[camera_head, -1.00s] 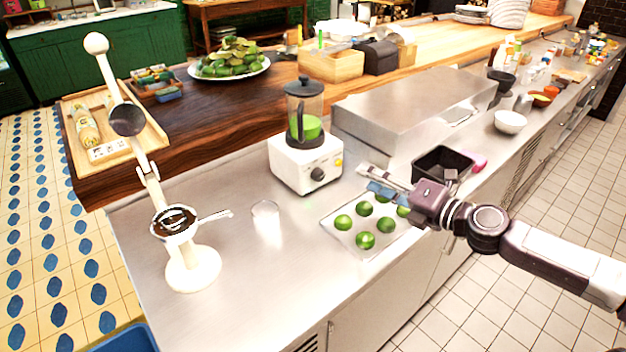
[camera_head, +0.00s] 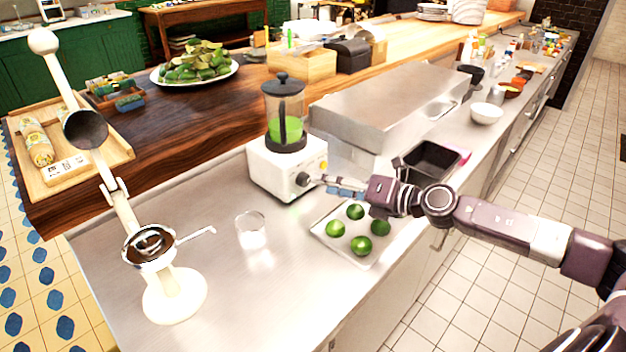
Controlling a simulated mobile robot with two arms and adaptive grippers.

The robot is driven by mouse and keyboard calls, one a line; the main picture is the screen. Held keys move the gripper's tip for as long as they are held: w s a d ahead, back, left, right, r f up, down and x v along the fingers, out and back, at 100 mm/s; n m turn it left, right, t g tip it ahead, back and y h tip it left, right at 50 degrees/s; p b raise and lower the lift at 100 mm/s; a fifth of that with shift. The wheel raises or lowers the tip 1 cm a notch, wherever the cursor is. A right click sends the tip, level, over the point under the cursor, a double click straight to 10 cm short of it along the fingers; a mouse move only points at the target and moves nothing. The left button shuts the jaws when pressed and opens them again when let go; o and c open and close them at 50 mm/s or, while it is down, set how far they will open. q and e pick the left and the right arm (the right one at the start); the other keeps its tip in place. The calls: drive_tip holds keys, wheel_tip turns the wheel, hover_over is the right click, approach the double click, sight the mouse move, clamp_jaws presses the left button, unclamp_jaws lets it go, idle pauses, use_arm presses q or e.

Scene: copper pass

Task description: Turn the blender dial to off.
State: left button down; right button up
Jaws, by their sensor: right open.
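The blender (camera_head: 285,165) stands on the steel counter, with a white base and a lidded jar holding green liquid. Its dark dial (camera_head: 303,180) is on the front face of the base, at the lower right. My right gripper (camera_head: 318,180) is open, its fingertips pointing left at the dial and very close to it. I cannot tell whether they touch the dial. The dial's pointer setting is too small to read. My left gripper is not in view.
A tray of limes (camera_head: 345,238) lies below my right gripper. An empty glass (camera_head: 251,230) and a white citrus press (camera_head: 172,295) stand to the left. A steel box (camera_head: 385,105) and a black bin (camera_head: 432,160) stand behind my right arm. The counter between glass and blender is clear.

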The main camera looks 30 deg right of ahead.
sight(307, 181)
drive_tip(key=shift+w+a+p, duration=0.3)
drive_tip(key=shift+w+p, duration=0.15)
drive_tip(key=shift+w, duration=0.3)
drive_tip(key=shift+p+x, duration=0.4)
drive_tip(key=shift+x, duration=0.5)
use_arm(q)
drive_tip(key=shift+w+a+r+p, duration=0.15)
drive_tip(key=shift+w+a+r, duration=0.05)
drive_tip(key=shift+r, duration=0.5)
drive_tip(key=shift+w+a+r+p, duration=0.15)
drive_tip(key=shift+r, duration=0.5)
use_arm(e)
drive_tip(key=shift+w+a+f, duration=0.45)
drive_tip(key=shift+w, duration=0.2)
